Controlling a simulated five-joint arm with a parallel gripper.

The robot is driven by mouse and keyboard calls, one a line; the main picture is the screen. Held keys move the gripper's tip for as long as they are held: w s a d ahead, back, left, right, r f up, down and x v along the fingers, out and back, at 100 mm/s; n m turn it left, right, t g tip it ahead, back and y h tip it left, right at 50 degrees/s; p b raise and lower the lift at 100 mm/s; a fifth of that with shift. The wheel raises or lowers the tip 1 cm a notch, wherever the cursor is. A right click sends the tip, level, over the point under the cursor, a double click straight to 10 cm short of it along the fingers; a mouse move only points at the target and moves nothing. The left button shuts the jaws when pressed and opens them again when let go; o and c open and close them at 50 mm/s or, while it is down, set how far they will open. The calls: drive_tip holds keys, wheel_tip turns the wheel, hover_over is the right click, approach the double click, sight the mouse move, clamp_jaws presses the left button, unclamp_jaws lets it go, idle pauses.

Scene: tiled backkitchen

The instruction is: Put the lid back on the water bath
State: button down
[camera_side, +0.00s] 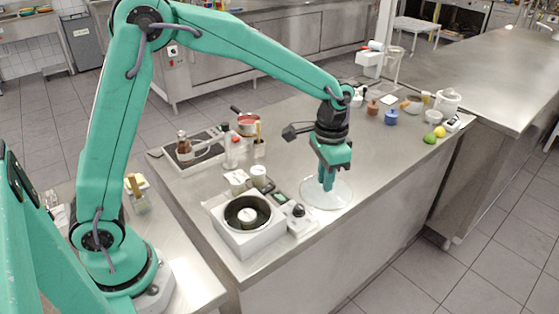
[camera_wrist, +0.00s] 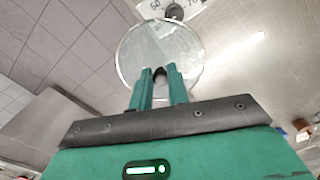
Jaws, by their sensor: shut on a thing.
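The lid (camera_side: 340,196) is a clear round glass disc with a small dark knob; in the wrist view the lid (camera_wrist: 150,48) fills the space beyond the fingers. My gripper (camera_side: 327,186) points straight down over the lid's middle, and in the wrist view my gripper (camera_wrist: 160,78) is shut on its knob. I cannot tell whether the lid touches the counter or hangs just above it. The water bath (camera_side: 246,240) is a white box to the left of the lid. Its round dark basin is uncovered, with a pale round thing inside. Its control part with a dial (camera_side: 298,211) faces the lid.
Small jars (camera_side: 258,174) stand close behind the bath. A dark tray (camera_side: 193,152) with a bottle and a red pan (camera_side: 247,124) lie farther back. A blue pot (camera_side: 391,117), fruit and a white jug (camera_side: 447,101) stand at the right. The counter (camera_side: 400,155) right of the lid is clear.

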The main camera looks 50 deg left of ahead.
drive_tip(key=shift+a, duration=0.1)
drive_tip(key=shift+s+a+r, duration=0.2)
drive_tip(key=shift+s+a, duration=0.1)
drive_tip(key=shift+s, duration=0.05)
drive_tip(key=s+a+r, duration=0.2)
drive_tip(key=s+a, duration=0.7)
drive_tip(key=s, duration=0.5)
drive_tip(key=shift+s, duration=0.35)
drive_tip(key=shift+a+f, duration=0.1)
drive_tip(key=shift+f, duration=3)
drive_tip(key=shift+f, duration=0.2)
